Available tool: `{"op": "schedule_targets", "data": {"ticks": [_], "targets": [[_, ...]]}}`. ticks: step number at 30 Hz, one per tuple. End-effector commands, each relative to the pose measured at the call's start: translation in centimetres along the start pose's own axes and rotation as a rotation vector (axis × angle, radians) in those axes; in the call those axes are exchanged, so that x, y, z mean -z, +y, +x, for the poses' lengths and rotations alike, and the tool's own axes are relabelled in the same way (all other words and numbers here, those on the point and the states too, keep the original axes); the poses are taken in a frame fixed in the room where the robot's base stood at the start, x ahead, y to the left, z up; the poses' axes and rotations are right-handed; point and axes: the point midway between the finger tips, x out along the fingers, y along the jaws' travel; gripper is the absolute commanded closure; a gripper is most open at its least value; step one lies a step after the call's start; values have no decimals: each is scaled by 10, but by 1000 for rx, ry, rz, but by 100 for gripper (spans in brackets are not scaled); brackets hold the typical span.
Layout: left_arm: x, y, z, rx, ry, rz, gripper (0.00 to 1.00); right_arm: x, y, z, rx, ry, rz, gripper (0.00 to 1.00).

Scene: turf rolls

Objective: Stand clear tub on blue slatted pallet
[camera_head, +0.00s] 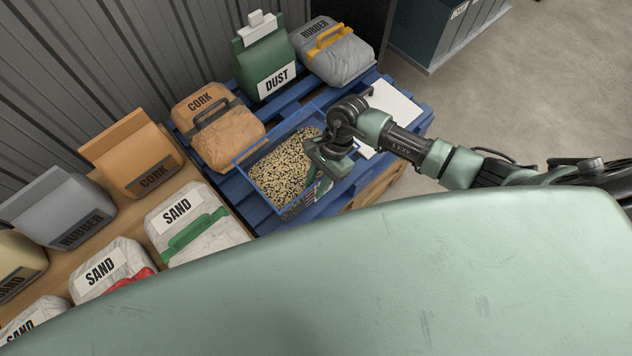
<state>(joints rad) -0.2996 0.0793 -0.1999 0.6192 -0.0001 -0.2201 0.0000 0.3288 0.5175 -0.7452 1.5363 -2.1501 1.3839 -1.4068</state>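The clear tub (240,160) has a blue rim and holds tan and black granules. It appears upright, over the middle of the blue slatted pallet (234,191); I cannot tell whether its base touches the slats. My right gripper (315,188) reaches in from the right and points down at the tub's right side wall. Its wrist and body hide that wall and part of the rim. Whether the fingers are closed on the wall is hidden. My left gripper is not in view.
On the pallet, a cork bag (235,139), a green dust bag (265,67) and a grey rubber bag (345,62) stand behind the tub. A white sheet (394,108) lies to its right. Sand bags (188,230) and another cork bag (130,158) crowd the left.

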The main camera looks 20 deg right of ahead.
Motion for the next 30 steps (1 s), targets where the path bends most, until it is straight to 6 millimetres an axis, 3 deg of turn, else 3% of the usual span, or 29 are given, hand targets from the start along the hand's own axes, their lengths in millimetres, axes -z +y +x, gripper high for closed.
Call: {"op": "schedule_targets", "data": {"ticks": [5,15,21,30], "targets": [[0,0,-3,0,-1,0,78,0,-1,-10,2,2,-1,75],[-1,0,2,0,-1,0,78,1,-1,-80,4,4,-2,75],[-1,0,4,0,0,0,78,0,-1,-111,2,2,-1,75],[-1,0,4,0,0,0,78,-1,0,-123,0,0,0,75]]}}
